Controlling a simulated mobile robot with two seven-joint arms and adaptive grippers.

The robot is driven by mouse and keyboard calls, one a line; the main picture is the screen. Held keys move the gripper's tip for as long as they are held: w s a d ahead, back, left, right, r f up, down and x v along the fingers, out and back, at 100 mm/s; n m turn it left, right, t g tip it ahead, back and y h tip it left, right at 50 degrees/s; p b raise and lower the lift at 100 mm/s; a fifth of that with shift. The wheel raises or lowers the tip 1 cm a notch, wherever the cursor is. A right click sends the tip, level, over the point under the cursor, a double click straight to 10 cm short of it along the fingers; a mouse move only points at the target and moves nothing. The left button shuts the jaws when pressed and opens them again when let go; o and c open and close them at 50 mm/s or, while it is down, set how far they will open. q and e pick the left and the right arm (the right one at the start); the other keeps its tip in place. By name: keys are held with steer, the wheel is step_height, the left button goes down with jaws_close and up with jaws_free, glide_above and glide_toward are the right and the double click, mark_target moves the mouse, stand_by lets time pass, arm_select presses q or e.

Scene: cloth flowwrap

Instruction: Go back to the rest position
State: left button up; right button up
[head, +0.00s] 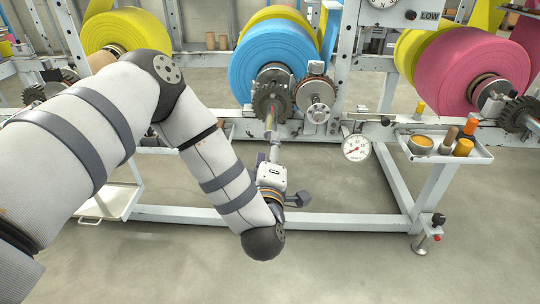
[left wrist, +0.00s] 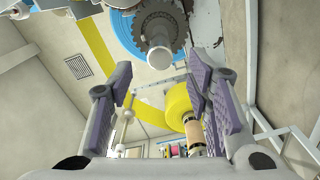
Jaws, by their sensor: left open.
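My left arm comes in from the left in the head view and bends down to my left gripper (head: 262,158), in front of the machine below the blue roll (head: 270,62). The arm's wrist hides part of it. In the left wrist view the two purple-padded fingers of my left gripper (left wrist: 160,100) stand wide apart with nothing between them. A round grey shaft end (left wrist: 159,60) with a toothed gear (left wrist: 160,22) behind it shows beyond the fingertips. The same gear shows in the head view (head: 271,97). My right gripper is not in either view.
The white machine frame (head: 330,219) spans the view with yellow and pink rolls (head: 455,70). A dial gauge (head: 356,148) hangs right of my gripper. A side tray (head: 447,154) holds several small items. The grey floor (head: 350,265) in front is clear.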

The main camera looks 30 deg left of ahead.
arm_select(q)
steer(key=v, duration=0.2)
steer(key=shift+s+d, duration=0.15)
steer(key=shift+s, duration=0.15)
